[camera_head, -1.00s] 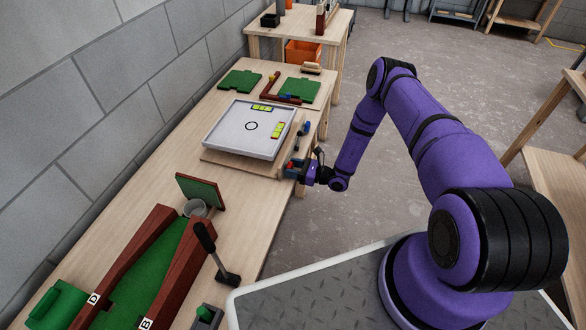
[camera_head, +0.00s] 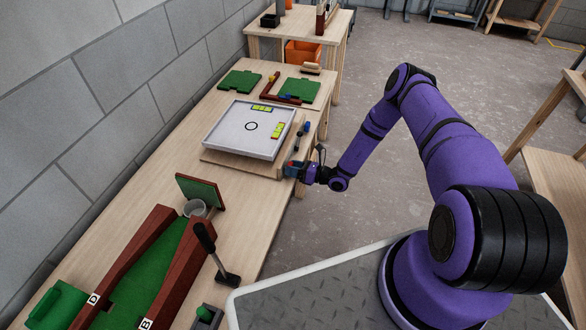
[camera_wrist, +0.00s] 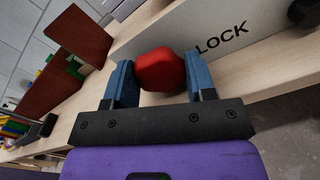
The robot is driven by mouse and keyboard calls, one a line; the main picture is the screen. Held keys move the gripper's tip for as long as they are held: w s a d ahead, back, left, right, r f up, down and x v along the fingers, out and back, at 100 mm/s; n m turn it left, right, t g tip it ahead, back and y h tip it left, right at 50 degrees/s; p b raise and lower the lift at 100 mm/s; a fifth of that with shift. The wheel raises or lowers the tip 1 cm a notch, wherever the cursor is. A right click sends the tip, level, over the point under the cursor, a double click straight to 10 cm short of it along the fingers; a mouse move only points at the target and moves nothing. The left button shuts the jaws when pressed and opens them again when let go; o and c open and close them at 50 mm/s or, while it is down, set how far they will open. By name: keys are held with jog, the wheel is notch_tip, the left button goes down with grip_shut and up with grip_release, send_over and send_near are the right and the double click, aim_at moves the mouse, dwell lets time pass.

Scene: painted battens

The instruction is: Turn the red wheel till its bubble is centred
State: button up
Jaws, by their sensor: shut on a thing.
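The red wheel (camera_wrist: 160,70) is a rounded red knob beside the pale wall of the board, in the wrist view. My gripper (camera_wrist: 160,84) has its two blue fingers shut on it, one on each side. In the head view my gripper (camera_head: 290,168) is at the near right corner of the white square tray (camera_head: 232,134), and the wheel is mostly hidden there. Two yellow-green bubble vials lie in the tray, one at the back (camera_head: 262,108) and one on the right (camera_head: 277,131). Their bubbles are too small to place for certain.
The tray stands on a wooden board (camera_head: 213,157) on the long bench. Blue and dark handles (camera_head: 307,127) are at the tray's right side. The floor at right is open.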

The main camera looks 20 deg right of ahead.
jog(key=shift+d, duration=0.1)
jog(key=o, duration=0.9)
jog(key=shift+s, duration=0.1)
jog(key=v, duration=1)
jog(key=shift+s+d, duration=0.15)
jog(key=shift+d, duration=0.15)
jog(key=shift+d, duration=0.1)
